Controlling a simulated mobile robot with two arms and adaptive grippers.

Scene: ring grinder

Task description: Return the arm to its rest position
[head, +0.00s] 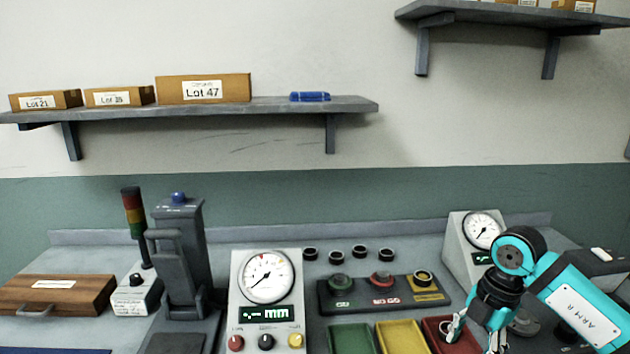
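My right arm (580,300) comes in from the right, teal and dark grey, labelled "ARM R". It bends down at a dark joint to my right gripper (475,338), which points down over the right end of the red tray (436,330). Its two silver fingers look spread apart, with nothing seen between them; the lowest part is cut off by the picture's bottom edge. My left arm and gripper are not in view.
Behind my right gripper stands a dial gauge (468,246). To its left are a go/no-go block (352,300), several dark rings (335,257), green (352,340) and yellow (402,338) trays, a gauge with display (266,315), a grey press (180,255) and a wooden case (60,295).

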